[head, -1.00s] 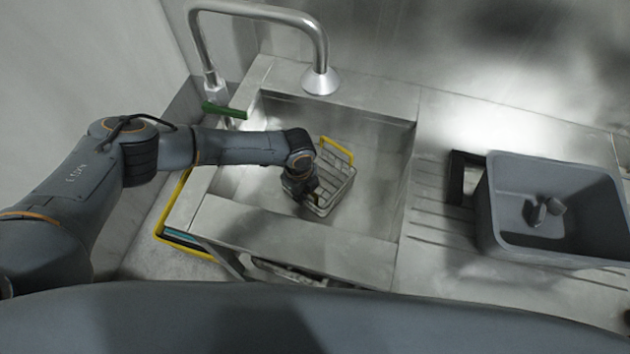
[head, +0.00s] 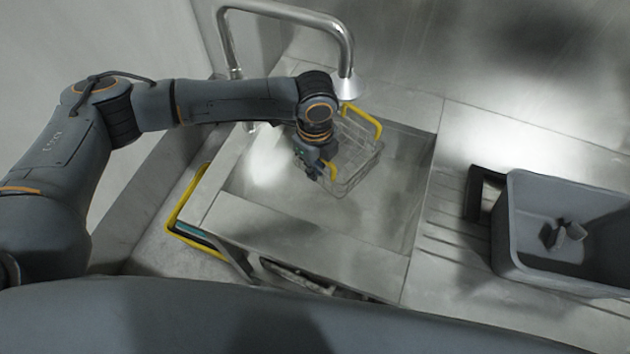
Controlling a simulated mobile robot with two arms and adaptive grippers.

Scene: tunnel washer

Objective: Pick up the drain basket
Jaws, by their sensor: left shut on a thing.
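The drain basket (head: 358,168) is a small wire basket with two yellow handles, one at its far right and one at its near left. It hangs over the sink basin (head: 390,215), in front of the faucet. My left gripper (head: 318,172) is shut on the near-left yellow handle (head: 330,172). The fingers partly hide that handle and the basket's left side. My right gripper is not in view.
The faucet (head: 345,60) arches close behind the basket and my left wrist. A grey bin (head: 510,235) with small objects inside stands on the ribbed drainboard (head: 435,230) at the right. A yellow frame (head: 183,210) is left of the sink.

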